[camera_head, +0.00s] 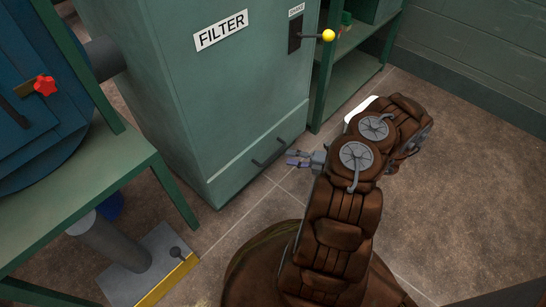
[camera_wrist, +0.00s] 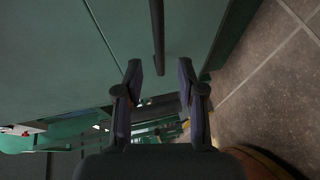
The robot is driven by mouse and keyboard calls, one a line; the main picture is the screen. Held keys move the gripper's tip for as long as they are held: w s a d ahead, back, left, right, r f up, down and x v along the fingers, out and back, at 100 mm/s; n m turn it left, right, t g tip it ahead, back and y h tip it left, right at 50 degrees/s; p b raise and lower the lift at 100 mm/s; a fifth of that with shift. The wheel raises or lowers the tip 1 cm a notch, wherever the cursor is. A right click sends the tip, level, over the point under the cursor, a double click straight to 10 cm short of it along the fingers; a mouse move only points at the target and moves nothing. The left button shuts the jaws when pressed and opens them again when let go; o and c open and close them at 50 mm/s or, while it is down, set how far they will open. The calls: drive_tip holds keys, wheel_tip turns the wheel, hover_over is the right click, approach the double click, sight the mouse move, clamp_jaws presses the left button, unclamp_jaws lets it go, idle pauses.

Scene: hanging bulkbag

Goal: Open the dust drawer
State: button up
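The dust drawer (camera_head: 233,182) is the low green front at the foot of the filter cabinet (camera_head: 225,100), and it looks closed. Its dark bar handle (camera_head: 258,163) runs along the front. In the wrist view the handle (camera_wrist: 157,38) is a dark bar ahead of the fingertips, in line with the gap between them. My gripper (camera_head: 299,159) is in front of the drawer near the right part of the handle. In the wrist view my gripper (camera_wrist: 161,76) is open, with nothing between its fingers. The handle looks apart from the fingers.
A lever with a yellow knob (camera_head: 328,35) sticks out high on the cabinet. A green shelf (camera_head: 345,75) stands to the right. A green frame (camera_head: 95,195) with a blue drum and red knob (camera_head: 45,85) is at left. A yellow-edged plate (camera_head: 150,272) lies on the floor.

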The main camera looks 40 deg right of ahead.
sight(276, 155)
drive_tip(key=b+x, duration=0.2)
drive_tip(key=x, duration=0.4)
drive_tip(key=shift+w+a+f+b, duration=0.15)
drive_tip(key=shift+a+b, duration=0.05)
drive_tip(key=shift+b, duration=0.2)
drive_tip(key=shift+w+a, duration=0.2)
drive_tip(key=shift+w, duration=0.15)
clamp_jaws()
